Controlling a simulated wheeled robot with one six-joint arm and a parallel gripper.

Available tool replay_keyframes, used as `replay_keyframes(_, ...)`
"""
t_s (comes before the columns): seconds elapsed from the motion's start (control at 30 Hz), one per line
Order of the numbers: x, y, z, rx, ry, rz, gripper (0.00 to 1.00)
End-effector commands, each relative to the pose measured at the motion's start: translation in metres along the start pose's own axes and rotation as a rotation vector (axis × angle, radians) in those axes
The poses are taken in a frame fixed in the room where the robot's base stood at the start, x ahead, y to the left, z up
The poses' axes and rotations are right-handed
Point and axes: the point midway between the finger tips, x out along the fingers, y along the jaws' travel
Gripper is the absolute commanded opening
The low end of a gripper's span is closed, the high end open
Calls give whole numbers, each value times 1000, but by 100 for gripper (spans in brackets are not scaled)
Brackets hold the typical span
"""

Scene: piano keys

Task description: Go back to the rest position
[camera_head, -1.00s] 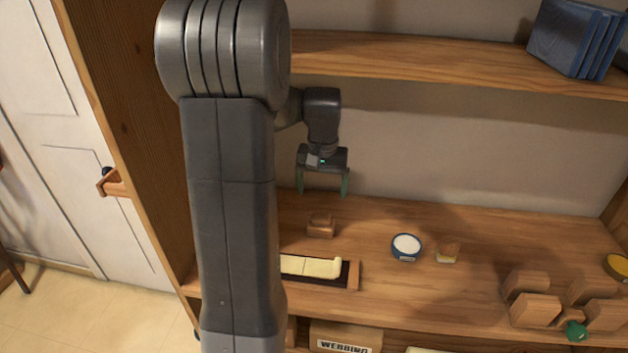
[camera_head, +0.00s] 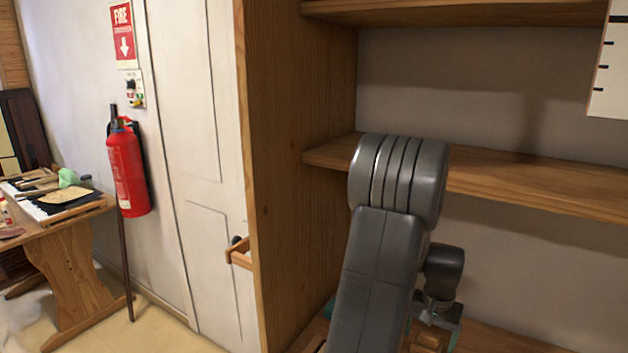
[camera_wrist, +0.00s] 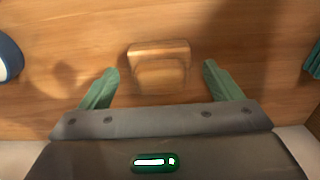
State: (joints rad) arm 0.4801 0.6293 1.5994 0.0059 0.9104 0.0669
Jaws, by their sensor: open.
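In the head view my gripper (camera_head: 437,325) shows low at the right, partly hidden behind my own arm, above the lower shelf. The piano keys on the shelf are out of view.
A tall wooden side panel (camera_head: 285,150) and an upper shelf (camera_head: 520,180) stand close to my arm. A red fire extinguisher (camera_head: 128,170) hangs by a white door (camera_head: 190,130). A wooden table (camera_head: 70,265) with a keyboard stands far left. Floor shows between.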

Motion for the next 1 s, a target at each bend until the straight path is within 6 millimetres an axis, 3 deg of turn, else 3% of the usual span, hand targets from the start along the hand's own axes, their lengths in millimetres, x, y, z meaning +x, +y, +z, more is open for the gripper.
replay_keyframes(0.5,-7,0,0,0,-2,0,85)
replay_keyframes(0.77,24,0,1,0,-7,0,85)
replay_keyframes(1.0,-23,0,-1,0,4,0,85)
